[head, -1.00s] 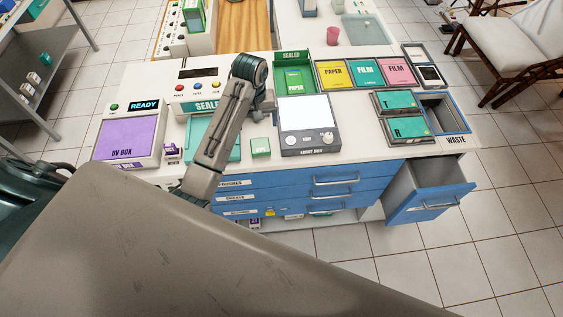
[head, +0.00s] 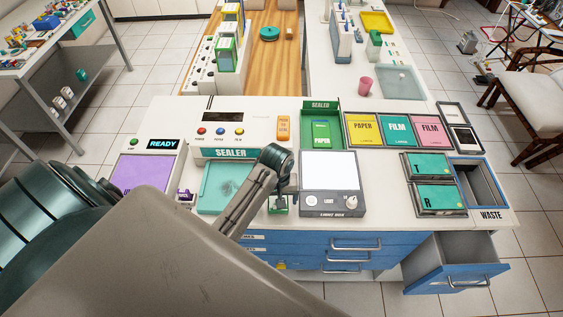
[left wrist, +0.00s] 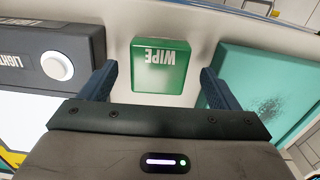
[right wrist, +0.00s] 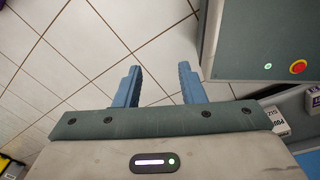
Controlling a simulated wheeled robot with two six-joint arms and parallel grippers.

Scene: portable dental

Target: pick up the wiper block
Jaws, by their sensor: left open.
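The wiper block is a small green block marked WIPE (left wrist: 160,65), lying on the white counter. In the head view it (head: 277,209) is mostly covered by my left gripper (head: 281,196). In the left wrist view my left gripper (left wrist: 158,78) is open, with one finger toward each side of the block and visible gaps between. The block is not gripped. My right gripper (right wrist: 160,70) is open and empty above the tiled floor, in the right wrist view only.
The light box (head: 333,208) stands right of the block, and a teal tray (head: 217,190) lies left of it. The sealer (head: 222,152) is behind. An open blue drawer (head: 455,275) sticks out at the front right.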

